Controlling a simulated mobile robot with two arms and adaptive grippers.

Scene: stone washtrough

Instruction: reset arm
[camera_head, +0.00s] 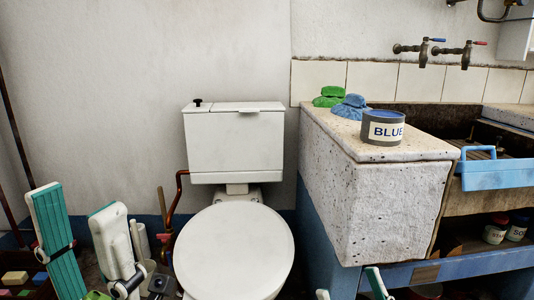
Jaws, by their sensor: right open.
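My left gripper (88,215) is at the lower left. Its two white and teal fingers stand apart, pointing up, with nothing visible held between their tips. It is in front of the floor to the left of the toilet. My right gripper (350,289) shows only by its two fingertips at the bottom edge, in front of the washtrough. The tips are wide apart and nothing is between them. The rest of that gripper is out of the frame.
A white toilet (234,250) stands in the middle. The stone washtrough (385,205) at right bears a BLUE tin (383,128), a green cloth-like lump (329,96) and a blue one (350,106). A blue basket (498,174) is at its right. Coloured blocks (15,278) lie lower left.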

